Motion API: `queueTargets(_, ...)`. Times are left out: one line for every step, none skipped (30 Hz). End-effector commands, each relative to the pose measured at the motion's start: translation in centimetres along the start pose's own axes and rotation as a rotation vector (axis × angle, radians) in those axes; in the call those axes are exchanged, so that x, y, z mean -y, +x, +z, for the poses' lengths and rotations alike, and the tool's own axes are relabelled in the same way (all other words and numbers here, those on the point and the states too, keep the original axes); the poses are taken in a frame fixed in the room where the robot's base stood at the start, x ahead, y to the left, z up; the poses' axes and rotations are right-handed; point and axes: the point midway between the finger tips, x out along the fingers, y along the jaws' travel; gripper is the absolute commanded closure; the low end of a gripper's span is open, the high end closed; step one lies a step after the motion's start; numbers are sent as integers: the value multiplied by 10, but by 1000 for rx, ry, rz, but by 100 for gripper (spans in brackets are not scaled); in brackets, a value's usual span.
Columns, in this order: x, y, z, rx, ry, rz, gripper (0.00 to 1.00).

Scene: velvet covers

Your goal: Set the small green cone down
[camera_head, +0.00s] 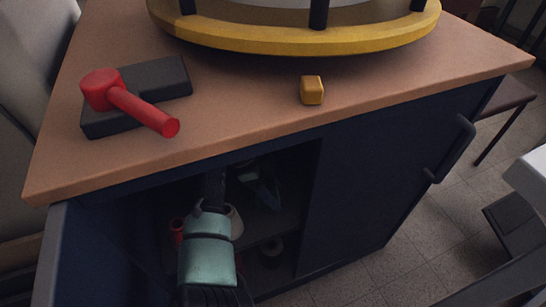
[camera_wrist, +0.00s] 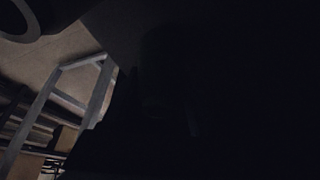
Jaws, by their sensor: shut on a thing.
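My gripper (camera_head: 214,188) reaches into the open, dark compartment of the cabinet (camera_head: 352,185), below the top. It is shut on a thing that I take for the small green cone. Its fingertips and the cone cannot be made out in the head view. The wrist view is almost black over its middle and right, so neither the jaws nor the cone shows there. I cannot tell whether the cone touches a shelf.
A dim bluish thing (camera_head: 262,188), a red thing (camera_head: 177,230) and a dark round thing (camera_head: 272,250) are inside the cabinet. An open door (camera_head: 75,255) stands at left. On top are a red mallet (camera_head: 125,98) on a dark block (camera_head: 155,77), a yellow block (camera_head: 312,90) and a yellow-rimmed stand (camera_head: 270,40).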

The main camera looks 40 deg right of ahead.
Motion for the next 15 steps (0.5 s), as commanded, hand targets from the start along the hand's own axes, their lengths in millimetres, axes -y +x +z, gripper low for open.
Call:
queueTargets(0,2,0,0,0,0,95)
queueTargets(0,3,1,0,0,0,95)
queueTargets(0,4,2,0,0,0,95)
queueTargets(0,3,1,0,0,0,34)
queueTargets(0,3,1,0,0,0,29)
queueTargets(0,3,1,1,0,0,27)
queueTargets(0,3,1,0,0,0,27)
queueTargets(0,3,1,0,0,0,27)
queueTargets(0,3,1,0,0,0,27)
queueTargets(0,3,1,0,0,0,27)
queueTargets(0,3,1,0,0,0,27)
queueTargets(0,3,1,0,0,0,27)
queueTargets(0,3,1,0,0,0,27)
queueTargets(0,2,1,0,0,0,27)
queueTargets(0,0,0,1,0,0,27)
